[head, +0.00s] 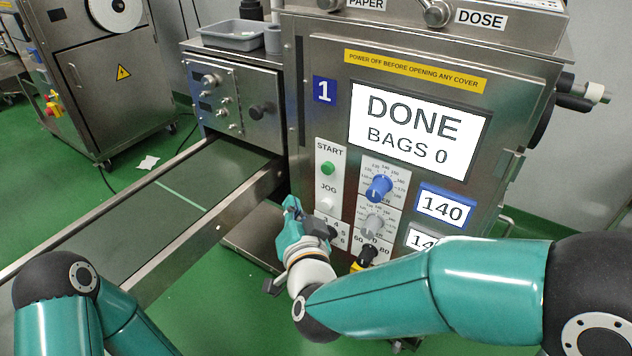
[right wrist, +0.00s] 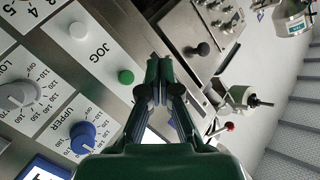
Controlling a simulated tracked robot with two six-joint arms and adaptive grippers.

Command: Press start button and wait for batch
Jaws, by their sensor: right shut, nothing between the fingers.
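The green start button (head: 328,168) sits under the START label on the machine's front panel. It also shows in the right wrist view (right wrist: 126,76), left of my fingertips. The display (head: 417,132) reads DONE, BAGS 0. My right gripper (head: 291,203) is shut and empty, below and left of the start button in the head view. In the right wrist view its closed fingers (right wrist: 160,65) point up the picture, apart from the button in that view. My left arm enters at the bottom left of the head view, with its gripper out of frame.
The white JOG button (head: 325,204) is just below the start button. Blue (head: 379,188) and grey (head: 373,225) dials stand to its right. A conveyor (head: 150,205) runs along the left, and a grey tray (head: 233,35) sits on the unit behind.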

